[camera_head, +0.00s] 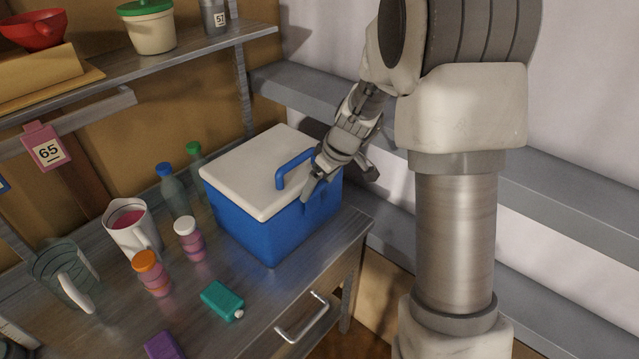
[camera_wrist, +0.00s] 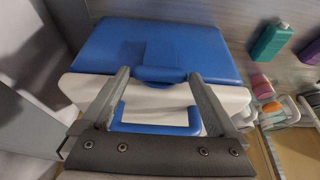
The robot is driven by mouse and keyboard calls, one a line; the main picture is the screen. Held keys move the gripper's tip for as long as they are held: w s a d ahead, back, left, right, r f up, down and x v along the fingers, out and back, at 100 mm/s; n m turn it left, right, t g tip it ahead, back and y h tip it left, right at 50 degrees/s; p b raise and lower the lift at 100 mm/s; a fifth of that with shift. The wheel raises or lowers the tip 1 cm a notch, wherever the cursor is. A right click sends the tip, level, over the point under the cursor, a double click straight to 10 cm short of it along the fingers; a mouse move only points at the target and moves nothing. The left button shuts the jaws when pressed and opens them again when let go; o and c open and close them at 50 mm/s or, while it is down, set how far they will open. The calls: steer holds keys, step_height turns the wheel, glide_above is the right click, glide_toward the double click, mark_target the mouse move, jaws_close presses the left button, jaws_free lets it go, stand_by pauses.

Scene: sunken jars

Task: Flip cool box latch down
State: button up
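The cool box (camera_head: 272,230) has a blue body, a white lid (camera_head: 262,165) that is closed, and a blue handle (camera_head: 291,168) on top. It stands at the right end of the metal counter. In the wrist view the blue latch (camera_wrist: 160,74) sits at the lid's edge, in the middle of the blue side (camera_wrist: 205,52). The latch is hidden in the head view. My gripper (camera_wrist: 158,77) is open, with one finger on each side of the latch and nothing held. I cannot tell whether the fingers touch the box. My gripper (camera_head: 340,180) reaches over the box's right side.
A shelf (camera_head: 150,62) is above. A rail (camera_head: 400,235) and wall are close on the right.

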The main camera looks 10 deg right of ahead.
jaws_close()
